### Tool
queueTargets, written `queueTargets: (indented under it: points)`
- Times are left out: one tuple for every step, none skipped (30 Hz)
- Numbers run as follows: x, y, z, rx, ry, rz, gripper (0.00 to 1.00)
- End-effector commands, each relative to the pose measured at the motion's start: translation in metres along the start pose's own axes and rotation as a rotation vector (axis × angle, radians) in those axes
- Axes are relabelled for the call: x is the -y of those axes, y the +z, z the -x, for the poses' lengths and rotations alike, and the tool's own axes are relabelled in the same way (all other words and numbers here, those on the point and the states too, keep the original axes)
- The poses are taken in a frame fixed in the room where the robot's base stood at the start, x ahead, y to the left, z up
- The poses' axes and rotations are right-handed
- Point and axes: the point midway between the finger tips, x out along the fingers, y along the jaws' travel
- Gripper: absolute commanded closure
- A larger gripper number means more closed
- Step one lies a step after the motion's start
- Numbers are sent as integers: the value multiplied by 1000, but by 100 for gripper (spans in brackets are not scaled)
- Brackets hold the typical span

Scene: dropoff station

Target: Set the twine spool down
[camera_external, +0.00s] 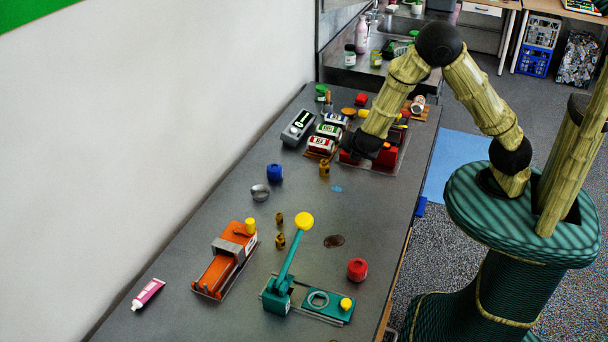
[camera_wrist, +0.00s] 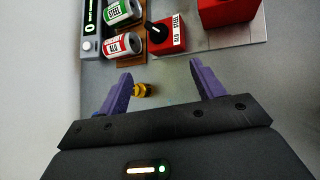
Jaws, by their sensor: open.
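A small golden-brown spool-shaped piece (camera_external: 324,168) stands on the grey table in front of the can stand; I cannot make out for sure whether it is twine. In the wrist view a yellow-brown piece (camera_wrist: 143,90) shows beyond and between my fingertips, closer to the left finger. My gripper (camera_wrist: 160,82) is open, with its two purple fingers apart and nothing held between them. In the external view my dark gripper (camera_external: 362,145) is over the table near the red box, and its fingers are hard to see. Two similar small brown pieces (camera_external: 279,230) stand nearer the table's middle.
Cans (camera_external: 321,144) and a grey meter (camera_external: 298,127) stand just behind, with a red box (camera_external: 384,154) on the right. A blue jar (camera_external: 275,172), orange vise (camera_external: 224,263) and green lever press (camera_external: 278,293) stand nearer. Table between them is partly clear.

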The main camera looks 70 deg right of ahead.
Motion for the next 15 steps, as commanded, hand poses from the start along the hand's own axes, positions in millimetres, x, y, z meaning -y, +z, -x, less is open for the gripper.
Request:
queueTargets:
  points:
    - [13,10,4,-29,-59,-99,33]
    - [21,14,8,-48,-93,-158,33]
    - [32,18,12,-72,-140,-237,33]
    - [39,21,16,-90,-174,-296,33]
    - [46,23,20,-109,-207,-355,33]
    - [55,26,26,-132,-250,-434,33]
    - [61,27,30,-151,-281,-495,33]
    - [67,29,35,-169,-311,-554,33]
    - [74,30,42,-193,-349,-634,33]
    - [79,31,47,-211,-378,-694,33]
    - [83,32,52,-228,-406,-755,33]
    - [88,33,59,-253,-440,-834,33]
    - [92,34,65,-270,-465,-896,33]
    - [95,35,70,-287,-489,-956,33]
    - [98,35,78,-311,-520,-1037,33]
